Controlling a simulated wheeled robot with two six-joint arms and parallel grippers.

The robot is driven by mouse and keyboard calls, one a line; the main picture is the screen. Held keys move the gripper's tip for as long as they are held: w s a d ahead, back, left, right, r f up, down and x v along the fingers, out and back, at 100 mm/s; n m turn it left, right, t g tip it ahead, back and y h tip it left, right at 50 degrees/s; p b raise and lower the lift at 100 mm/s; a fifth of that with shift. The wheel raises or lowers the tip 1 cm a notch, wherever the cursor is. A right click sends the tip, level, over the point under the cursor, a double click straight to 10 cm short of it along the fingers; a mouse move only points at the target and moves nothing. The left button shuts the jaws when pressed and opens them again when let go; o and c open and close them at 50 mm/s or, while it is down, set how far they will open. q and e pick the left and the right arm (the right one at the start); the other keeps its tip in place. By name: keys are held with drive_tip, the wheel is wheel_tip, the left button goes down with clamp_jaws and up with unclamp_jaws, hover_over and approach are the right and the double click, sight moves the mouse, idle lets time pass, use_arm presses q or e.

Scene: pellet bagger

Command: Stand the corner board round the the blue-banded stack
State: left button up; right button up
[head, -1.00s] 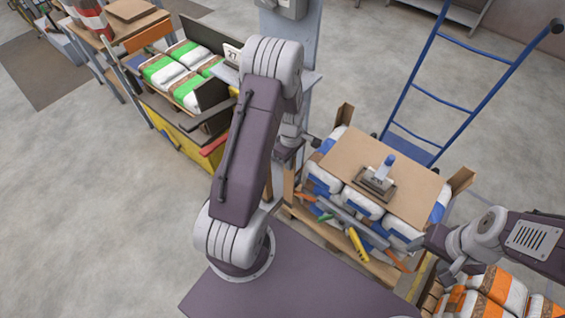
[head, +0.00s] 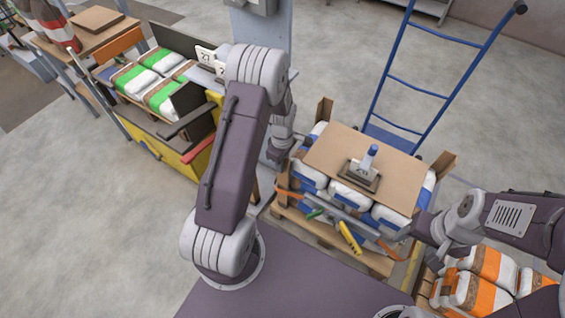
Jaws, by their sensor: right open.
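The blue-banded stack (head: 350,197) of white bags stands on a wooden pallet (head: 370,261), with a brown cardboard sheet on top (head: 331,152). One brown corner board (head: 325,109) stands upright at its back left corner, another (head: 443,164) at its right corner. My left gripper (head: 277,152) is beside the stack's left side, pointing down; its fingers are too small and partly hidden to read. My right gripper (head: 401,234) is open at the stack's front right, close to the bags. I cannot tell if it touches anything.
A grey bar (head: 338,215) with a yellow-handled tool (head: 350,237) crosses the stack's front. A blue hand truck (head: 420,93) stands behind. Orange-banded bags (head: 492,278) lie front right. A yellow bin (head: 165,160) and green-banded bags (head: 140,78) are left.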

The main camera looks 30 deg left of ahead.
use_arm(q)
drive_tip(key=shift+w+r, duration=0.1)
drive_tip(key=shift+w, duration=0.25)
drive_tip(key=r, duration=0.4)
drive_tip(key=r+p, duration=0.1)
drive_tip(key=r, duration=0.4)
drive_tip(key=shift+s, duration=0.2)
idle(0.3)
